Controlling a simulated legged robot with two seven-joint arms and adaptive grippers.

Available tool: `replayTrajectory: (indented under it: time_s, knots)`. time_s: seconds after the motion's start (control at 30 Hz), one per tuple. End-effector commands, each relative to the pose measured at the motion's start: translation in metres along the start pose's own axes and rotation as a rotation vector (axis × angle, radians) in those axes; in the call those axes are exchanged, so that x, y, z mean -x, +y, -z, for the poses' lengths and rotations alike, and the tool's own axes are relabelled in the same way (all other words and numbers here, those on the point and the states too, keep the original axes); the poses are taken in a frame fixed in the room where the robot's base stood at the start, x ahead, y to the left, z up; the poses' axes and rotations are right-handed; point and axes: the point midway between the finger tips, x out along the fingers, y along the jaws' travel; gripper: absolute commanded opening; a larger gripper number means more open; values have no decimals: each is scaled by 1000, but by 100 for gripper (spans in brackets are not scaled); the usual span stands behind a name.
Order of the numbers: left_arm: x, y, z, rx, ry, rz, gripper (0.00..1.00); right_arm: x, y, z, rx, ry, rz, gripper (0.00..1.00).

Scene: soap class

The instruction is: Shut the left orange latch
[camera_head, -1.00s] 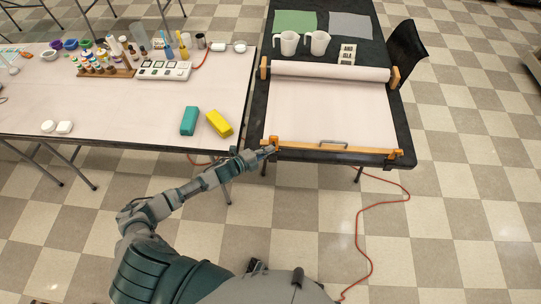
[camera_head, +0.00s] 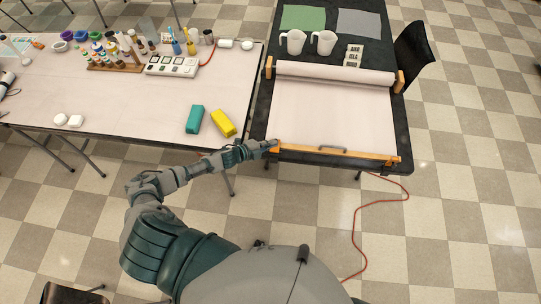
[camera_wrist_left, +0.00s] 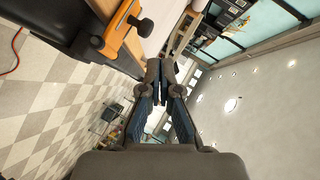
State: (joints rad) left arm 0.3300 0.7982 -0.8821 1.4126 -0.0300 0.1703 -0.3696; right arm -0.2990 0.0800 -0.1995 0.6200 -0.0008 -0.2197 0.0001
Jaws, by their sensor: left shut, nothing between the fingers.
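The orange bar (camera_head: 335,153) runs along the front edge of the white sheet on the black table. The left orange latch is at the bar's left end (camera_head: 276,149), partly hidden by my left gripper (camera_head: 270,144) in the head view. In the left wrist view, the orange latch part (camera_wrist_left: 118,30) with its black knob (camera_wrist_left: 145,25) is at the upper left. My left gripper (camera_wrist_left: 160,68) is shut and empty there, apart from the knob in the picture. Whether it touches the latch is unclear. My right gripper is not in view.
A white roll (camera_head: 335,72) lies across the back of the sheet, with two white jugs (camera_head: 293,42) behind it. A teal block (camera_head: 195,119) and a yellow block (camera_head: 223,123) lie on the left table. A red cable (camera_head: 357,235) runs over the floor.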

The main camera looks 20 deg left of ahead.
Motion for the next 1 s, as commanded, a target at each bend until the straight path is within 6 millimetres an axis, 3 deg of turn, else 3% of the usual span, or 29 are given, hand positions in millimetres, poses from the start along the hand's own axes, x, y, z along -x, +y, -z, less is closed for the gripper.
replayTrajectory:
  time_s: [0.4,0.8,1.0]
  knots:
    - [4,-14,3,1,-1,-1,0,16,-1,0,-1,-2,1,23]
    - [5,-16,5,0,-1,-1,0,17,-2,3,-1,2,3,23]
    - [15,-39,9,2,-3,1,0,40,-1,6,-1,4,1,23]
